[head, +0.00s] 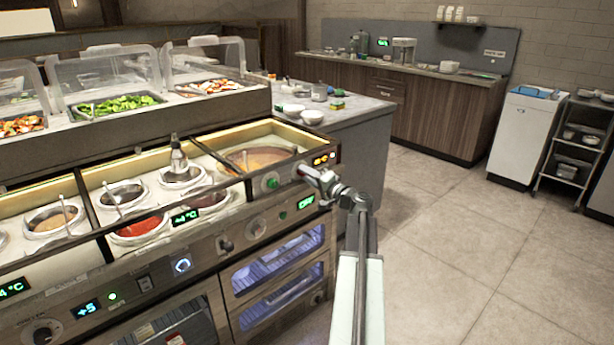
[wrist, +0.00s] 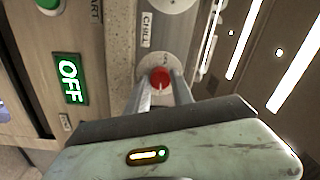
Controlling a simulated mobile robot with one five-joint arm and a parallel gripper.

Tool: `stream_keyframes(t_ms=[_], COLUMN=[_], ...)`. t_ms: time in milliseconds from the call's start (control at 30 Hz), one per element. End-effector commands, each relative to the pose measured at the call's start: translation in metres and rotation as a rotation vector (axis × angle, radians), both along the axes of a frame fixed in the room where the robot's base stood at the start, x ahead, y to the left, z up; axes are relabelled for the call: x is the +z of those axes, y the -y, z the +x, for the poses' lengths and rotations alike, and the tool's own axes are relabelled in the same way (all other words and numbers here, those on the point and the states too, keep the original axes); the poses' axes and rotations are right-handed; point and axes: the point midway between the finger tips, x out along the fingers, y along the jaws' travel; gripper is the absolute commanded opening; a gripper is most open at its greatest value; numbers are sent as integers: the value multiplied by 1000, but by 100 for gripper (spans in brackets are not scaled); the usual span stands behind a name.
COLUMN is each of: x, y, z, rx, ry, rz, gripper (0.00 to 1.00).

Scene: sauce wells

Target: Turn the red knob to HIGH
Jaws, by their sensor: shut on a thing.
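The red knob (wrist: 160,77) is small and round, on the counter's front panel in the wrist view. My gripper (wrist: 162,88) has one finger on each side of it and is shut on it. A light plate surrounds the knob, with a CHILL label (wrist: 147,30) beyond it. I cannot read any HIGH mark, and the knob's pointer is not clear. In the head view my gripper (head: 304,170) reaches the right end of the counter's upper front panel, and it hides the red knob there.
A green lit OFF display (wrist: 70,82) is left of the knob in the wrist view. The sauce counter (head: 150,255) has several wells, a green button (head: 271,182) and other knobs near my gripper. The floor (head: 450,240) on the right is clear.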

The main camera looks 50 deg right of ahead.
Motion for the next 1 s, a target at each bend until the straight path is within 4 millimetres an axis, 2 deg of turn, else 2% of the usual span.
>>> stream_keyframes(t_ms=[233, 267, 300, 333, 667, 767, 1000], x=[1, 1, 1, 1, 0, -1, -3], y=[1, 1, 1, 1, 0, -2, -5], z=[1, 1, 1, 1, -3, -17, -63], rx=[-2, -2, -2, -1, -1, -3, -3], ry=[3, 3, 2, 2, 0, 1, 1], rz=[3, 3, 2, 2, 0, 0, 1], gripper=[0, 34, 45, 50, 50, 50, 50])
